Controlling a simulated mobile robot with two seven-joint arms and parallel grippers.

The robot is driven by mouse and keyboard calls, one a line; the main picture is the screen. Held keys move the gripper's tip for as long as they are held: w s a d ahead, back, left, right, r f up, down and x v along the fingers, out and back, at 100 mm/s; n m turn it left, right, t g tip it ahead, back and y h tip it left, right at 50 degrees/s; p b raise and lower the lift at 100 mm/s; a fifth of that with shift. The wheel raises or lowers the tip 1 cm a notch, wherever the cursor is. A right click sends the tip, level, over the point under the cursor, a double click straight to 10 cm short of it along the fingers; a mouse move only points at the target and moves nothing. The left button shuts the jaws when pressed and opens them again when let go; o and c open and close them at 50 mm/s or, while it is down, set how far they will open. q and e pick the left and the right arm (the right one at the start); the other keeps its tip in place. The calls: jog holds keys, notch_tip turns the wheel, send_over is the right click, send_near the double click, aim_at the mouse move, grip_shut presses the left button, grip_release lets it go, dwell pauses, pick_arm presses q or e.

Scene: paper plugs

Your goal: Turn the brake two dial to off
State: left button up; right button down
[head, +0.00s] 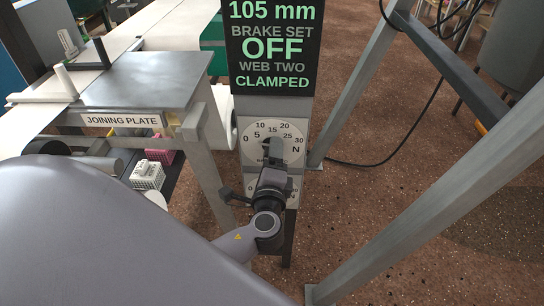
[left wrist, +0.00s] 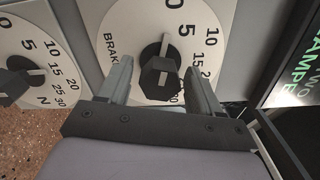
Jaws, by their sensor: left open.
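The post has two white dials. In the head view the upper dial (head: 248,148) shows below the display, with numbers 0 to 30 and N. My left gripper (head: 272,160) is in front of it, hiding its middle and most of its label. In the left wrist view this dial (left wrist: 120,25) has a label beginning "BRAK"; the rest is hidden. Its black knob (left wrist: 160,77) with a white pointer stands between the open fingers of my left gripper (left wrist: 158,85); contact cannot be told. The lower dial (left wrist: 58,60) and its black knob (left wrist: 15,78) are at the left. My right gripper is not in view.
The display (head: 270,45) reads 105 mm, brake set OFF, web two CLAMPED. A joining plate table (head: 140,80) stands left of the post. Grey frame legs (head: 430,185) stand to the right. A black cable (head: 390,150) lies on the floor.

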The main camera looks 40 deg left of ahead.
pick_arm(q)
jog(key=v, duration=0.7)
jog(key=shift+d, duration=0.1)
dwell(0.4)
jog(key=s+d+f+n+g+h+p, duration=0.2)
jog(key=s+f+n+g+h+p, duration=0.1)
jog(key=s+f+g+h+p, duration=0.25)
jog(key=s+d+n+h+p, duration=0.3)
jog(key=s+n+h+p, duration=0.2)
jog(key=n, duration=0.4)
jog(key=shift+s+d+f+t+h, duration=0.15)
jog(key=shift+s+f+t+h, duration=0.25)
jog(key=shift+s, duration=0.5)
jog(key=shift+r, duration=0.1)
